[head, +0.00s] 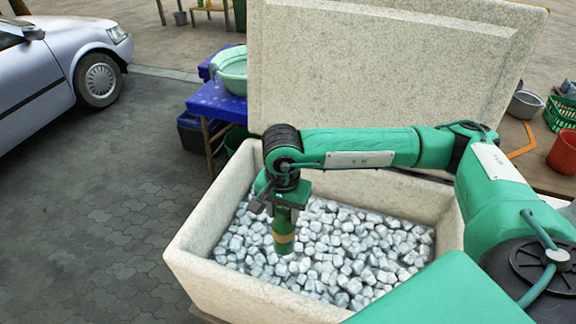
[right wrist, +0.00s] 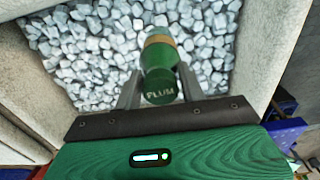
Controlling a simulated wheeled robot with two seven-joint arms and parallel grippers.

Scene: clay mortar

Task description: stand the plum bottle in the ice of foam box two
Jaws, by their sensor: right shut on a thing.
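The plum bottle (head: 284,232) is green with a tan band, and its cap reads PLUM in the right wrist view (right wrist: 160,60). My right gripper (head: 277,198) is shut on its upper part and holds it upright over the left part of the ice. The bottle's lower end meets the ice in the head view; I cannot tell how deep it sits. The foam box (head: 190,262) is cream-coloured, full of pale ice cubes (head: 345,250), with its lid (head: 390,70) raised behind. No number shows on the box. My left gripper is not in view.
Behind the box, a blue-covered table (head: 222,103) holds a green basin (head: 232,70). A wooden table at right carries a red pot (head: 564,152) and a green basket (head: 560,112). A silver car (head: 60,65) stands at left on open paving.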

